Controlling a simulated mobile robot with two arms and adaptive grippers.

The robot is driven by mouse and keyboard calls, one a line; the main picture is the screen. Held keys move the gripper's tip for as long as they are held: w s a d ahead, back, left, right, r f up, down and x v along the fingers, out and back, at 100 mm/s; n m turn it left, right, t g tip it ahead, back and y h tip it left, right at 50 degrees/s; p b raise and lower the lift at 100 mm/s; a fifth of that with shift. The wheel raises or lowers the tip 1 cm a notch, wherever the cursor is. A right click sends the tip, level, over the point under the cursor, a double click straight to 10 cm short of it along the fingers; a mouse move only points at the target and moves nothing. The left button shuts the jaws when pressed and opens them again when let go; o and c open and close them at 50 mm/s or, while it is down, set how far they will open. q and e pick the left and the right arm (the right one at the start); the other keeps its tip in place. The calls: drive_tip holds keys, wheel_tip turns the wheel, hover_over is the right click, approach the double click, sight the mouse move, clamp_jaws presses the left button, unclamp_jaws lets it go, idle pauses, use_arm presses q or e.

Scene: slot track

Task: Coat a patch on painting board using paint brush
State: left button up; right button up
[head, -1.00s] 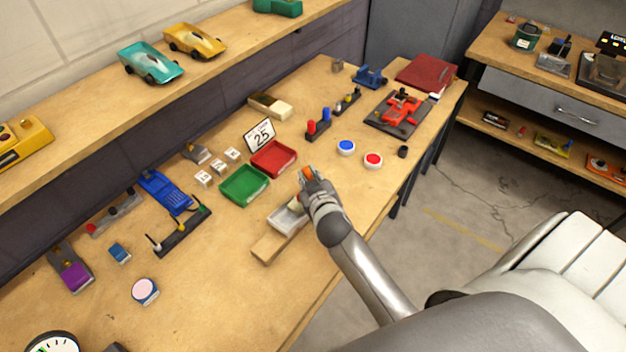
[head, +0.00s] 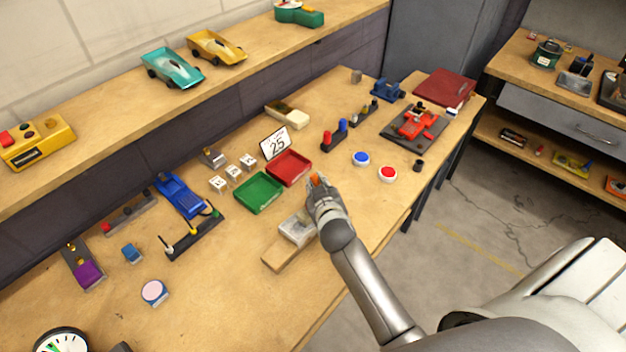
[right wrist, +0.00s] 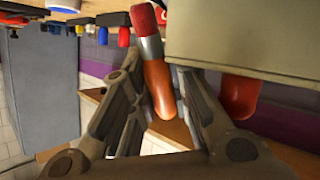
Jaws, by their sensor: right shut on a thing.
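My right gripper (head: 317,188) is over the right half of the workbench, just behind a pale grey-white block or tray (head: 297,230) on a flat wooden board (head: 280,257). I cannot tell which of these is the painting board. In the right wrist view the gripper (right wrist: 160,95) is shut on the paint brush (right wrist: 157,85), which has an orange-brown handle, silver band and red tip. A beige-grey slab (right wrist: 245,38) is close beside the tip; whether they touch is unclear. A second red rounded shape is below the slab. My left gripper is out of view.
Green (head: 259,192) and red (head: 289,167) trays lie left of and behind the gripper. Blue (head: 361,158) and red (head: 387,174) buttons are to its right. A black tool rack (head: 195,238) stands left.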

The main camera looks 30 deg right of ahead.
drive_tip(key=shift+s+d+r+p, duration=0.1)
drive_tip(key=shift+s+d+p, duration=0.15)
drive_tip(key=shift+s, duration=0.45)
drive_tip(key=shift+s+d+p, duration=0.2)
drive_tip(key=shift+s+d, duration=0.05)
drive_tip(key=shift+s, duration=0.4)
drive_tip(key=shift+a, duration=0.1)
drive_tip(key=shift+w+a+f+b, duration=0.1)
drive_tip(key=shift+w+a+b, duration=0.3)
drive_tip(key=shift+w, duration=0.55)
drive_tip(key=shift+w+a+f+b, duration=0.1)
drive_tip(key=shift+w+a+b, duration=0.1)
drive_tip(key=shift+w+a, duration=0.5)
drive_tip(key=shift+w, duration=0.65)
drive_tip(key=shift+s+d+r+p, duration=0.2)
drive_tip(key=shift+s+d+p, duration=0.1)
drive_tip(key=shift+s+p, duration=0.35)
drive_tip(key=shift+s+d+p, duration=0.35)
drive_tip(key=shift+s+d, duration=0.05)
drive_tip(key=shift+s, duration=0.5)
drive_tip(key=shift+s+d+p, duration=0.35)
drive_tip(key=shift+s, duration=0.5)
drive_tip(key=shift+r, duration=0.15)
